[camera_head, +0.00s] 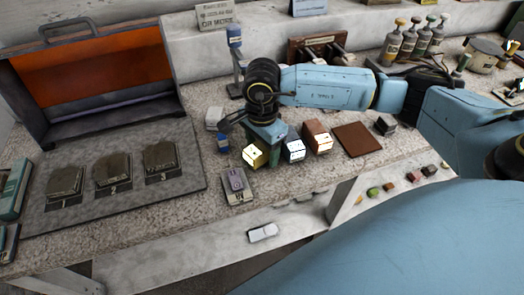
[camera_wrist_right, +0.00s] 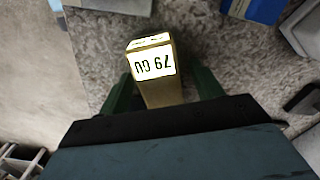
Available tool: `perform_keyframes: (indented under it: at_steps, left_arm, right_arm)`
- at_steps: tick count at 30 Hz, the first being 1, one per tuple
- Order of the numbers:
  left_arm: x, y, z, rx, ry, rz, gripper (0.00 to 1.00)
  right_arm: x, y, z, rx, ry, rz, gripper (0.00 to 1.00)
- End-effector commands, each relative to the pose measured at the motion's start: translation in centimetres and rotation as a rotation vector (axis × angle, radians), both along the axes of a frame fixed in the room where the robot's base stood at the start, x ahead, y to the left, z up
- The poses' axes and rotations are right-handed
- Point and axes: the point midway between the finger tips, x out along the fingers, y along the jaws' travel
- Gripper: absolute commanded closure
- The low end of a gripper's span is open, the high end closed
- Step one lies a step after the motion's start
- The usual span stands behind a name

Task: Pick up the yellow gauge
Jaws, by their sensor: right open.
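The yellow gauge (camera_head: 254,156) is a small upright block with a white label on the stone worktop, below my right gripper (camera_head: 264,150). In the right wrist view the yellow gauge (camera_wrist_right: 153,62) shows its label upside down. There the two green fingers of my right gripper (camera_wrist_right: 165,84) stand apart, one on each side of the gauge, with gaps visible. The gauge's lower part is hidden by the gripper body. I cannot tell how far down the fingers reach along it. My left gripper is not in view.
A blue-white block (camera_head: 293,149) and a brown block (camera_head: 317,137) stand close right of the gauge. A grey labelled device (camera_head: 237,186) lies in front. A blue-topped stand (camera_head: 235,60) rises behind. A slab with numbered blocks (camera_head: 113,171) lies left.

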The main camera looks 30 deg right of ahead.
Motion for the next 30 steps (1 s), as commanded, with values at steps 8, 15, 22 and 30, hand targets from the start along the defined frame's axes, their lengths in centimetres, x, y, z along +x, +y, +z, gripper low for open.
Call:
perform_keyframes:
  at_steps: [8, 15, 22, 30]
  left_arm:
    - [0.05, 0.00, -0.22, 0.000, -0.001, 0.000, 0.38]
    - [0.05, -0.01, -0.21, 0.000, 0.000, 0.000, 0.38]
    - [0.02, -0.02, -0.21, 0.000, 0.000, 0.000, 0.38]
    - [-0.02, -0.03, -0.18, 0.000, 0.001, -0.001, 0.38]
  right_arm:
    - [0.00, -0.01, -0.13, 0.000, 0.000, 0.000, 0.35]
    - [0.00, -0.01, -0.12, 0.000, 0.000, 0.000, 0.49]
    - [0.00, -0.01, -0.13, 0.000, 0.000, 0.000, 0.79]
    - [0.01, -0.01, -0.08, 0.000, 0.000, 0.000, 0.87]
